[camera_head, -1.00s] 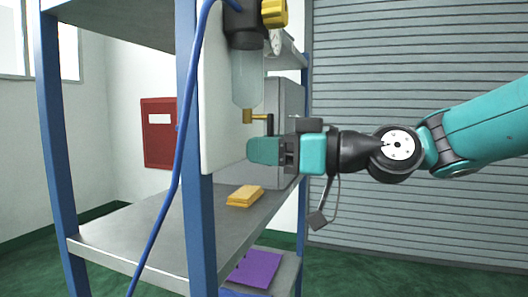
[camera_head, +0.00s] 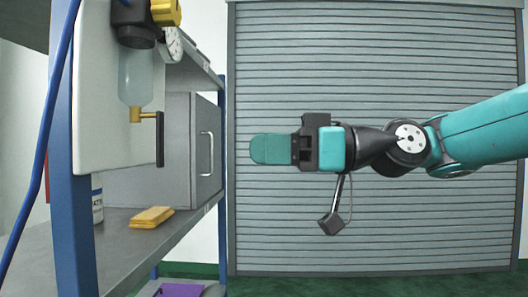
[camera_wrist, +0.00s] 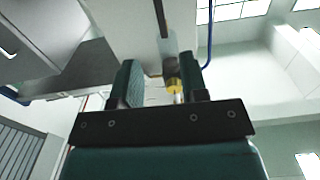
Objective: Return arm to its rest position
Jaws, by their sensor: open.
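My gripper (camera_head: 270,149) is teal and black and reaches leftward from the right side of the head view, in front of the grey roller shutter. In the wrist view its two dark green fingers (camera_wrist: 158,85) stand apart with a clear gap between them, and nothing is held. In the head view the gripper is to the right of the shelf rack and appears clear of it.
A blue-post shelf rack (camera_head: 77,230) stands at left, with a filter unit (camera_head: 137,75) on a white panel. A grey cabinet (camera_head: 208,150) and yellow cloths (camera_head: 151,217) are on its shelf. A purple item (camera_head: 180,290) lies lower. A roller shutter (camera_head: 380,50) fills the back.

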